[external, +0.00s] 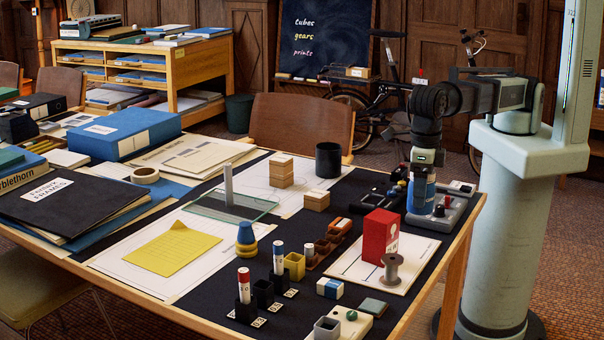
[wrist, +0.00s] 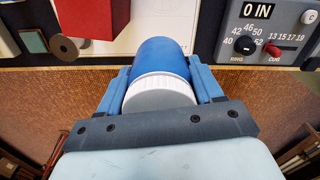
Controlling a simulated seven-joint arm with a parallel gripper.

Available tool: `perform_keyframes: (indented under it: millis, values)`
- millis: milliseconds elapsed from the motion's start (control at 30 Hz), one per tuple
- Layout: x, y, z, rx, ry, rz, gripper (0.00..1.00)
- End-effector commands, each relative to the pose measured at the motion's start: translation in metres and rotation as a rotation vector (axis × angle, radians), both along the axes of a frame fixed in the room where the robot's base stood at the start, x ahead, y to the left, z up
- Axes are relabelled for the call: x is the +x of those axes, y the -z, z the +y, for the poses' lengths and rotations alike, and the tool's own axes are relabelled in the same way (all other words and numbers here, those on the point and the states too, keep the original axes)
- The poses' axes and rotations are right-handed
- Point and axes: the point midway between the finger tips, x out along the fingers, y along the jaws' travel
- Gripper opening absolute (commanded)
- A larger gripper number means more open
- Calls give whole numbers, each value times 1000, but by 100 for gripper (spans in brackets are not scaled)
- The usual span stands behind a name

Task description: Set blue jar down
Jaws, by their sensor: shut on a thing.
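The blue jar (wrist: 160,57) has a ribbed white lid (wrist: 160,91) and sits between the two blue fingers of my gripper (wrist: 160,82) in the wrist view. My gripper is shut on it. In the external view the jar (external: 421,196) hangs upright below my gripper (external: 424,172) at the right end of the table. Its lower end is close to the dark mat there. I cannot tell whether it touches the mat.
A grey device with knobs (external: 447,211) stands right beside the jar. A red box (external: 380,236) and a spool (external: 392,271) stand on a white sheet in front. A black cup (external: 328,160) stands farther back. The table's right edge (external: 462,250) is close.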

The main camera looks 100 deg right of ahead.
Motion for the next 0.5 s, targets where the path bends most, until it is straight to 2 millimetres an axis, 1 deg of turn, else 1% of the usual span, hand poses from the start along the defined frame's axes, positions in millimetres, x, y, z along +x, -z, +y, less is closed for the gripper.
perform_keyframes:
  millis: [167, 367, 500]
  values:
    - [1, -20, 1, 1, 0, -2, 20]
    - [1, -50, 1, 2, 0, -3, 20]
    - [24, -49, -16, 0, 70, 0, 20]
